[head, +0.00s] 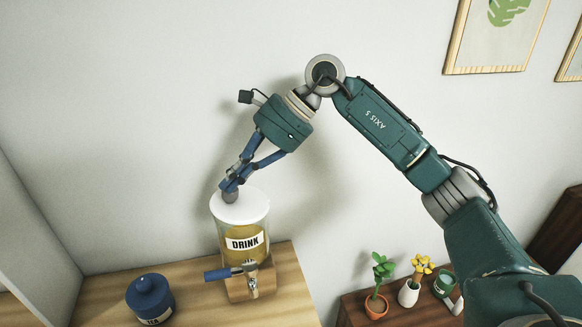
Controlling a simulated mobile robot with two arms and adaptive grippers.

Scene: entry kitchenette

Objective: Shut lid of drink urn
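The drink urn (261,226) is a clear jar of yellow drink with a DRINK label, on a wooden base with a tap. Its white lid (246,207) lies across the top and looks level and down on the rim. My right gripper (231,192) reaches down from the upper right, its blue fingers drawn together. Its grey tip end is at the left part of the lid and seems to touch it. Nothing clearly shows between the fingers. The lid's hinge cannot be made out. My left gripper is not in view.
The urn stands on a wooden counter (290,300) against a white wall. A blue lidded jar (150,297) stands to its left. Potted plants (376,304) stand on a lower shelf at right.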

